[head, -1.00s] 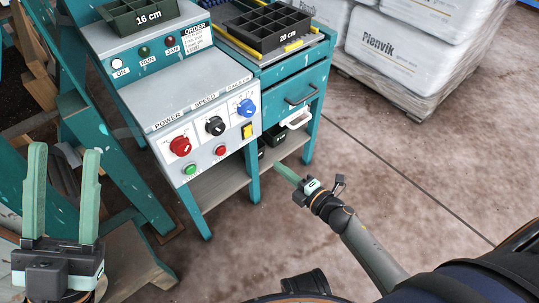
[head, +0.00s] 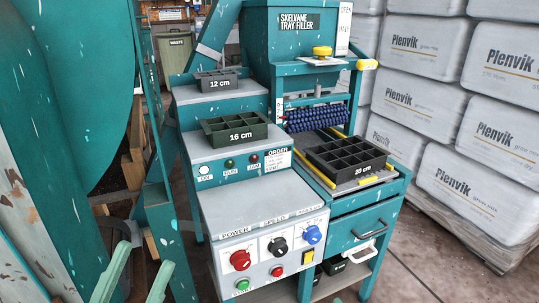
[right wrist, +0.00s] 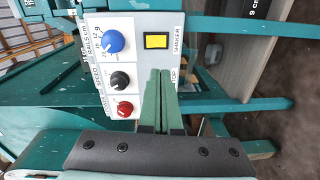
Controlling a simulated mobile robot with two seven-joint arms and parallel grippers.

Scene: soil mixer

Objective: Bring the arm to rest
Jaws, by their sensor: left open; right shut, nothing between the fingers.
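My left gripper (head: 145,256) shows at the lower left of the head view, its two green fingers apart and nothing between them. Most of the left arm is out of the frame. My right gripper (right wrist: 160,75) shows in the right wrist view with its green fingers together and empty. Behind its fingers stands the control panel (right wrist: 145,45) of the tray filler. The panel also shows in the head view (head: 264,245), with red, black and blue knobs and a yellow switch. I cannot tell whether the right fingers touch anything.
Wrapped white sacks (head: 455,180) are stacked at the right. Bare floor (head: 420,260) lies between machine and sacks.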

